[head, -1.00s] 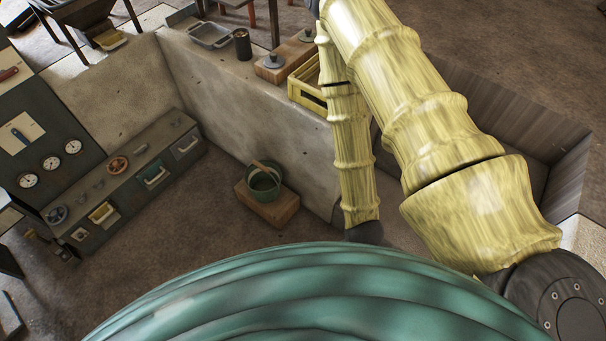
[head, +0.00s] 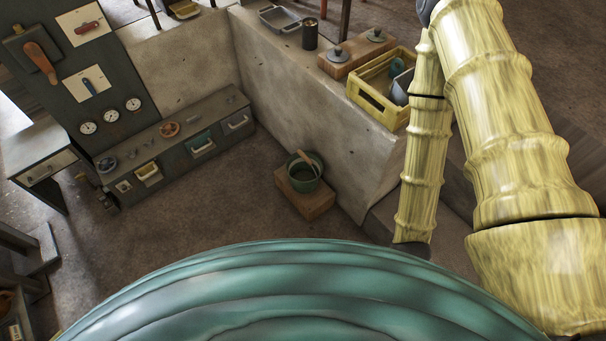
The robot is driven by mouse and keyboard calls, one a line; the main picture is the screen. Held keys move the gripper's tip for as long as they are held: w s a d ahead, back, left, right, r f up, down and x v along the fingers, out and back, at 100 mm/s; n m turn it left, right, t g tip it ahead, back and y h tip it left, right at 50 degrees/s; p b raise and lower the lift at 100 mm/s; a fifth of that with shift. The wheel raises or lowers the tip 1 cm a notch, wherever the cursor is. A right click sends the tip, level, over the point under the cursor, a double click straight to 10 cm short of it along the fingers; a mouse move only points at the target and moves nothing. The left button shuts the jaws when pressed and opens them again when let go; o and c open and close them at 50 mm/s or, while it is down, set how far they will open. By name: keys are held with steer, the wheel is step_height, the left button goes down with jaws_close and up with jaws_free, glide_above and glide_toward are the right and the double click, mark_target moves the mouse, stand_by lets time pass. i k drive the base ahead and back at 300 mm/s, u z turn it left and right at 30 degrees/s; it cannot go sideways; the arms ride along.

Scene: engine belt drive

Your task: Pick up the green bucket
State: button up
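The green bucket (head: 304,180) stands upright on a small wooden block (head: 309,203) on the floor, beside the concrete wall. A brown wooden stick or handle leans across its rim. My yellow arm rises on the right side of the head view, to the right of the bucket. My gripper is out of the picture, so its state does not show.
A concrete wall (head: 300,105) runs behind the bucket, with a yellow crate (head: 381,95) and a wooden block with weights (head: 354,55) on top. A low grey bench (head: 180,145) and gauge panel (head: 65,80) stand left. The floor (head: 215,205) left of the bucket is clear.

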mark_target(302, 177)
steer(key=u, duration=2.25)
steer(key=i, duration=1.6)
steer(key=z, duration=2.8)
